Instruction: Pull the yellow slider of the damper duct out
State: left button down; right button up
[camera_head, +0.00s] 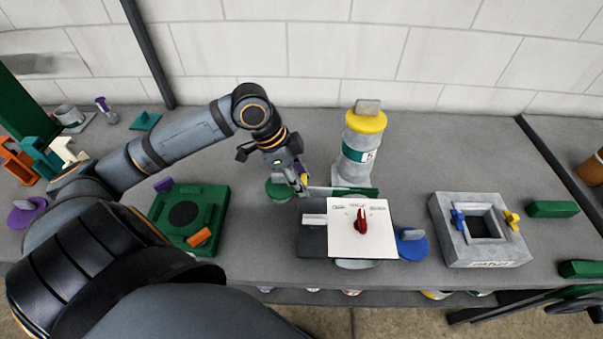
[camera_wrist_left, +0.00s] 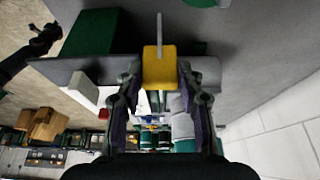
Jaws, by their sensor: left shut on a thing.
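My left gripper (camera_head: 301,183) is shut on a small yellow block, which I take as the slider's grip. In the left wrist view the yellow slider (camera_wrist_left: 160,67) sits between the two fingers, with a thin grey plate standing out from it. In the head view the gripper mostly hides it. A thin light bar runs from the gripper to the right, past the foot of a grey cylinder (camera_head: 351,165) with a yellow top and green label. That cylinder may be the damper duct; the joint is unclear. A dark shape at the lower right (camera_head: 510,308) may be my right gripper; its fingers are unclear.
A white panel with a red knob (camera_head: 345,244) lies just in front. A green block fixture (camera_head: 216,220) is to the left, and a grey box with a square opening (camera_head: 448,233) to the right. The bench (camera_head: 425,160) is clear behind that box, up to the block wall.

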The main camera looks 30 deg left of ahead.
aim_at(302, 179)
pick_arm(q)
jog(key=c, duration=1.1)
grip_release()
jog(key=shift+w+d, duration=0.1)
jog(key=shift+d, duration=0.1)
jog(key=shift+o, duration=1.3)
jog(key=shift+a, duration=0.1)
notch_tip(302, 179, up, 10)
jog(key=shift+f, duration=0.1)
pick_arm(e)
jog(key=shift+w+d+f, duration=0.1)
jog(key=shift+w+d, duration=0.1)
jog(key=shift+w, duration=0.05)
